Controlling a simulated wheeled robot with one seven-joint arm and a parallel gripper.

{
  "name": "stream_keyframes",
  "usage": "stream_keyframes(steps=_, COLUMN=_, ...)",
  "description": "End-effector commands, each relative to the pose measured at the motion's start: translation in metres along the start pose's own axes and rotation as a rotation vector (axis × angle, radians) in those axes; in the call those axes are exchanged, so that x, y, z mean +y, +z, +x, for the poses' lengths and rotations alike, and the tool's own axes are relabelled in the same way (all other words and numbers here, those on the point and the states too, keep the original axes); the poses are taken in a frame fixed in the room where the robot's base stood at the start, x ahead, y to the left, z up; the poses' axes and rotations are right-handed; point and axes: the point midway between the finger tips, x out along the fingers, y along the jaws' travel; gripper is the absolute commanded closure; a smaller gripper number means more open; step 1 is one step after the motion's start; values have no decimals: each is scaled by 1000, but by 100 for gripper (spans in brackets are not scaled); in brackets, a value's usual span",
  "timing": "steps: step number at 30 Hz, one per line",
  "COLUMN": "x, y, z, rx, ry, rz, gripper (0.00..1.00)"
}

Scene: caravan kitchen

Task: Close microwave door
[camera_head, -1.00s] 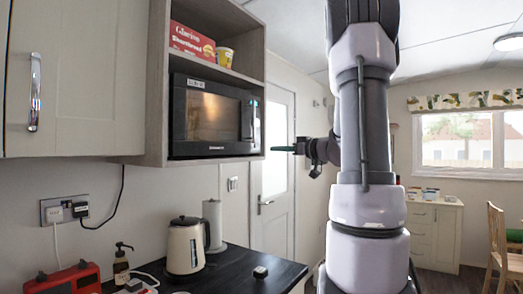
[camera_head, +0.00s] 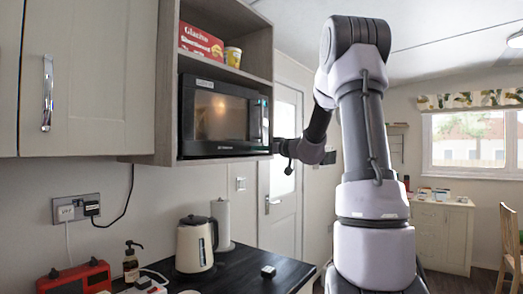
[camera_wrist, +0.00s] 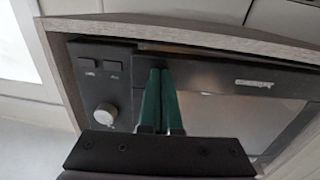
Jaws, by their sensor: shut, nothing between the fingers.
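The black microwave (camera_head: 222,112) sits in an open wooden shelf niche in the head view. Its door looks shut or almost shut; I cannot tell whether it is fully flush. The wrist view shows the microwave front close up, with the control panel and its round knob (camera_wrist: 105,114) at left and the door (camera_wrist: 235,108) at right. My gripper (camera_wrist: 160,72) is shut and empty. Its green fingertips are at the microwave front, by the seam between panel and door; contact is unclear. In the head view my gripper (camera_head: 281,147) is just right of the microwave, fingers mostly hidden.
A red box (camera_head: 201,42) and a yellow cup (camera_head: 233,56) stand on the shelf above the microwave. Below are a cream kettle (camera_head: 195,245), a paper roll (camera_head: 221,222) and a red radio (camera_head: 74,278) on the black counter (camera_head: 245,268). A cabinet (camera_head: 88,80) is at left.

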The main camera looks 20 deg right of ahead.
Motion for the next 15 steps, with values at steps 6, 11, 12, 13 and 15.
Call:
stream_keyframes(steps=6, x=0, y=0, z=2, rx=1, ry=-6, rz=0, gripper=100)
stream_keyframes(steps=11, x=1, y=0, z=23, rx=3, ry=-71, rz=0, gripper=100)
stream_keyframes(steps=12, x=2, y=0, z=28, rx=2, ry=-88, rz=0, gripper=100)
stream_keyframes(steps=13, x=2, y=0, z=31, rx=2, ry=-99, rz=0, gripper=100)
stream_keyframes(steps=15, x=1, y=0, z=36, rx=0, ry=-118, rz=0, gripper=100)
